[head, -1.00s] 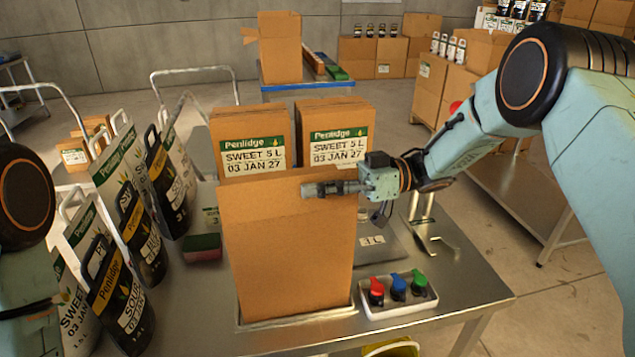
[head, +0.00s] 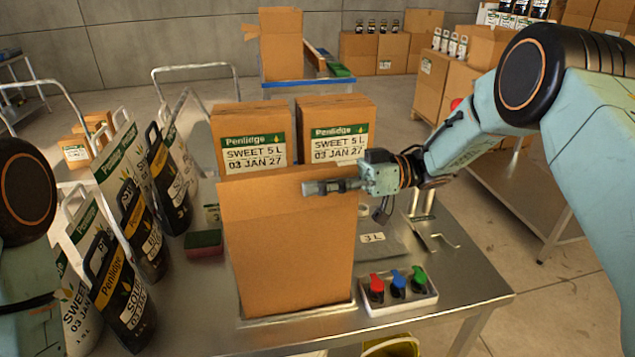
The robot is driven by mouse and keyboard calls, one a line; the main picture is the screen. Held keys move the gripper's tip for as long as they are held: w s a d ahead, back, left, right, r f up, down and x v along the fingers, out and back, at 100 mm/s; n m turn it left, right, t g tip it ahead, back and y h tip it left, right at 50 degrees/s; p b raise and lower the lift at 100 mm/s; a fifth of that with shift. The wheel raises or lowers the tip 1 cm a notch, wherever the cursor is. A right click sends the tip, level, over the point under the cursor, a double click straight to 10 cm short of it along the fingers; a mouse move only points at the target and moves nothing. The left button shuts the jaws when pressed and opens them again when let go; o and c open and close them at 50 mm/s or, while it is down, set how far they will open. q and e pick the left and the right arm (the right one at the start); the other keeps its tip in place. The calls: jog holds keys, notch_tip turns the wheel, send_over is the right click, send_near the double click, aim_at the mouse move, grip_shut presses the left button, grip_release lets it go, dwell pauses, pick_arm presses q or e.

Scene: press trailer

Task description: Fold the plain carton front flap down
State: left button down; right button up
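The plain brown carton (head: 292,265) stands upright at the front of the steel table, with no label on its near face. Its front flap (head: 262,195) stands up as the top band of that face. My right gripper (head: 330,187) reaches in from the right, with its fingers lying sideways across the near side of the flap's upper right part. The fingers look shut with nothing between them; I cannot tell whether they touch the board. The carton's inside is hidden. Only part of my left arm shows at the left edge; its gripper is out of view.
Two labelled Penlidge cartons (head: 250,133) stand right behind the plain one. Pouches (head: 122,285) crowd the left. A white tray (head: 398,303) of red, blue and green taps sits at the right front. A sponge (head: 204,242) lies left of the carton.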

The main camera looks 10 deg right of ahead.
jog(key=d, duration=1.2)
jog(key=shift+w, duration=0.3)
